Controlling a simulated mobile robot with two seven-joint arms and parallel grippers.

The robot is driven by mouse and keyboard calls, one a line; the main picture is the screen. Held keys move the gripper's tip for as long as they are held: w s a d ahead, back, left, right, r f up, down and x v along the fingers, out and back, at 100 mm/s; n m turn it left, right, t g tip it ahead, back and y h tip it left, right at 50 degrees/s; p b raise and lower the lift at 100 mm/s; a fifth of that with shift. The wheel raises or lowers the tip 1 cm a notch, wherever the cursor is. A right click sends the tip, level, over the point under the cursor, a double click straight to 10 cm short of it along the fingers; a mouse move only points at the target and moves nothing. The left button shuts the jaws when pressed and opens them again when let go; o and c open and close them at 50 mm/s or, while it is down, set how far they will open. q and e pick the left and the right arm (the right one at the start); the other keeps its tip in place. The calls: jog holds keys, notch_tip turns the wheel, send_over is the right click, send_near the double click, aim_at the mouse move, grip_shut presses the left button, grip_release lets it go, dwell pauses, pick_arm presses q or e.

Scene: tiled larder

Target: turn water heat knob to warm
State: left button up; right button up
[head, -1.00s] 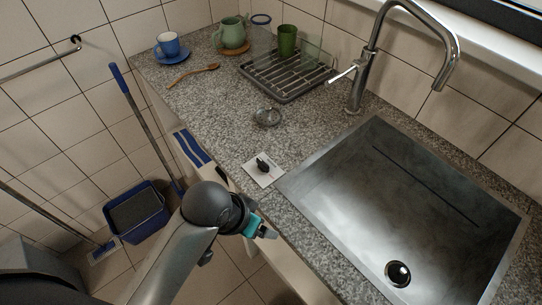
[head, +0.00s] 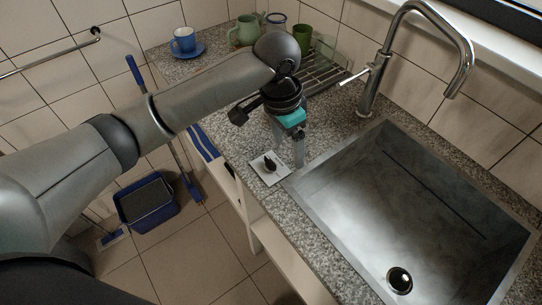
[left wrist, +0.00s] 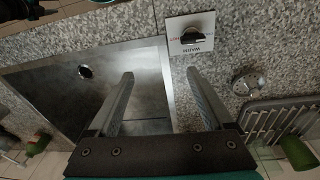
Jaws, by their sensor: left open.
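The water heat knob (head: 269,164) is a small black knob on a white square plate (head: 279,178) set on the counter at the sink's left corner. In the left wrist view the knob (left wrist: 193,37) shows near the top, with the plate's print upside down and the word WARM below the knob. My left gripper (head: 290,150) is open and empty, pointing down above the counter just right of the plate. Its spread fingers (left wrist: 160,74) show apart from the knob in the left wrist view. A dark shape at that view's top left may be my right gripper (left wrist: 22,9).
The steel sink (head: 310,190) lies right of the plate, with a tall faucet (head: 366,100) behind it. A dish rack (head: 325,78), green cup (head: 303,38), green pitcher (head: 244,30) and blue cup (head: 183,40) stand at the back. A metal strainer (left wrist: 248,83) lies near the plate.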

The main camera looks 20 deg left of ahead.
pick_arm(q)
jog(key=y, duration=0.1)
send_near(270, 160)
jog(key=shift+n, duration=0.4)
notch_tip(270, 160, down, 9)
jog(key=shift+w+d+f+b, duration=0.1)
jog(key=shift+d+b, duration=0.05)
jog(key=shift+b, duration=0.8)
grip_shut()
